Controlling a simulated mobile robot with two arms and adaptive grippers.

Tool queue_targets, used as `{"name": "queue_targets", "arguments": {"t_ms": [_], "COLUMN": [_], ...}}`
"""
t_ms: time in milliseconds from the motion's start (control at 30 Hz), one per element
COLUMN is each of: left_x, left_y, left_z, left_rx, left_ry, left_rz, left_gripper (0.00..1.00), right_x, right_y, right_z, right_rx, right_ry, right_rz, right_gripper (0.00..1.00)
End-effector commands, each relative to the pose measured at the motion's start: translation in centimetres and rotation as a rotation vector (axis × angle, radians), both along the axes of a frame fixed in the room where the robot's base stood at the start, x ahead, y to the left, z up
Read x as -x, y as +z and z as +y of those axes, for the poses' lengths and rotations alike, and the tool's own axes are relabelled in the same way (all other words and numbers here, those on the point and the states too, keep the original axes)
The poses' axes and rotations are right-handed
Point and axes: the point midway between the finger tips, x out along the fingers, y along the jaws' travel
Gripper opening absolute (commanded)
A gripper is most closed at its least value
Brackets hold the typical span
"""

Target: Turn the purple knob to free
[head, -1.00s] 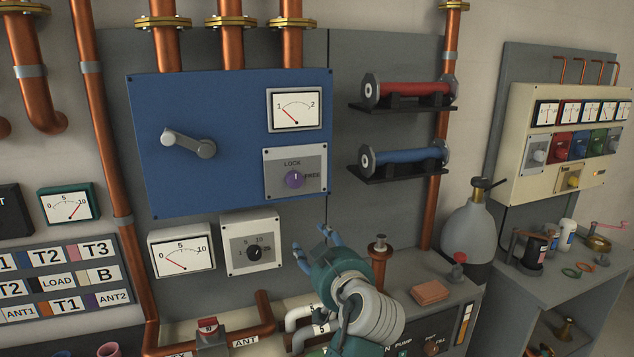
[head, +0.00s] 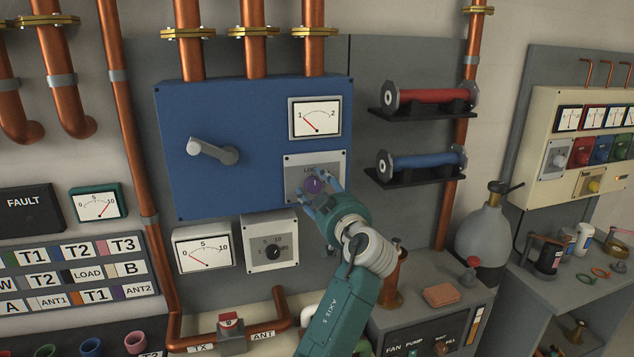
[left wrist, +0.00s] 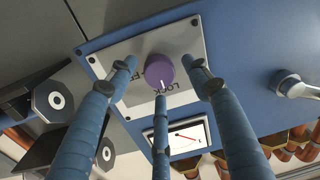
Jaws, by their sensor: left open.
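The purple knob (head: 314,184) sits on a grey plate (head: 293,163) at the lower right of the blue panel (head: 255,110). In the left wrist view the knob (left wrist: 158,69) is in the middle, and its white mark points toward the LOCK label. The FREE label is mostly hidden behind a finger. My left gripper (head: 319,188) has its blue fingers at the knob in the head view. In the left wrist view its three fingers (left wrist: 160,78) are spread around the knob, open; I cannot tell whether any touches it. My right gripper is not in view.
A lever (head: 213,151) and a meter (head: 316,118) are on the blue panel. Red (head: 430,97) and blue (head: 423,163) cylinders stand out on shelves to the right. Copper pipes run around the panel.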

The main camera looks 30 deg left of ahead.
Motion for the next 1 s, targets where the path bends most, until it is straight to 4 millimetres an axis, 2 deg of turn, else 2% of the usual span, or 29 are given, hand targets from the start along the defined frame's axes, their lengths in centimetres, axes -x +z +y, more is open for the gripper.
{"name": "queue_targets", "arguments": {"t_ms": [333,500,567,1000], "left_x": [-0.22,-0.21,-0.21,-0.2], "left_y": [-0.09,-0.09,-0.07,-0.11], "left_z": [0.35,0.33,0.33,0.34], "left_rx": [0.0,0.0,-0.001,-0.048], "left_ry": [0.0,0.001,0.0,0.001], "left_rz": [0.0,0.001,0.001,0.053], "left_gripper": [0.48,0.14,0.05,0.05], "right_x": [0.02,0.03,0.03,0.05], "right_y": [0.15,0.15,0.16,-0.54], "right_z": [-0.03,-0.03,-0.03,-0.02], "right_rx": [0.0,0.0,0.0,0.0], "right_ry": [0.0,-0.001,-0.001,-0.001], "right_rz": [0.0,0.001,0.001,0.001], "right_gripper": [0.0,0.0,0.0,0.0]}}
